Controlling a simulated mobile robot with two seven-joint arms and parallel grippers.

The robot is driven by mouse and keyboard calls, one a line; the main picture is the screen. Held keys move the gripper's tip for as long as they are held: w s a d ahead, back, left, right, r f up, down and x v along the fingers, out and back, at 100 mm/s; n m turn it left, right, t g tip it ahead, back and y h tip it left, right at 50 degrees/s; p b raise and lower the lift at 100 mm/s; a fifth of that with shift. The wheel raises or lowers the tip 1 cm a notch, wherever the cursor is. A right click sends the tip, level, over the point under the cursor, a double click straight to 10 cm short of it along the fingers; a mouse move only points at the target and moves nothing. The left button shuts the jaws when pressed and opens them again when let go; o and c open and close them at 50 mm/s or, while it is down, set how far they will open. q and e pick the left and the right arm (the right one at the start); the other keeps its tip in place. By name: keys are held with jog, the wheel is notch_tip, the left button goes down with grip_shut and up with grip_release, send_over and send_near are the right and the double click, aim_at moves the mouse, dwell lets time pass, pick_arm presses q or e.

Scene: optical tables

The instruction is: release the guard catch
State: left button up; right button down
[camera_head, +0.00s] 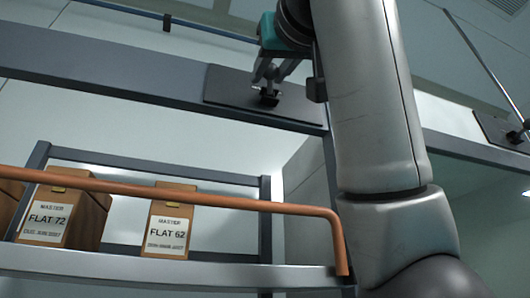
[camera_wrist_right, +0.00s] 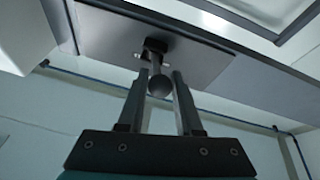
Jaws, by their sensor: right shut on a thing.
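The guard catch (camera_wrist_right: 160,86) is a short black lever with a round knob, standing out from a dark plate on the grey overhead beam. My right gripper (camera_wrist_right: 160,76) has its two fingers on either side of the knob and is shut on it. My left gripper is in neither view.
A second dark plate (camera_head: 492,130) with a black fitting sits on the beam at the right. Below, a copper-coloured rail (camera_head: 230,201) runs before a shelf with wooden boxes labelled FLAT 72 (camera_head: 48,218) and FLAT 62 (camera_head: 168,225).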

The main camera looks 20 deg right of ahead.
jog(key=n+y, duration=0.1)
jog(key=d+y, duration=0.1)
jog(key=y, duration=0.1)
jog(key=shift+s+n+y, duration=0.1)
jog(key=shift+n+y, duration=0.2)
jog(key=shift+n, duration=0.1)
jog(key=shift+w+d+n+g+y+p, duration=0.2)
jog(key=shift+d+n+g+y, duration=0.4)
jog(key=shift+n+g+y, duration=1.1)
jog(key=shift+w+d+n+g+y+p, duration=0.2)
jog(key=shift+d+n+g+y, duration=0.5)
jog(key=shift+y, duration=1.95)
jog(key=shift+d+n+g+y+p, duration=0.4)
jog(key=shift+n+g+y, duration=0.95)
jog(key=shift+y, duration=0.8)
jog(key=shift+n, duration=0.25)
jog(key=c, duration=0.6)
grip_release()
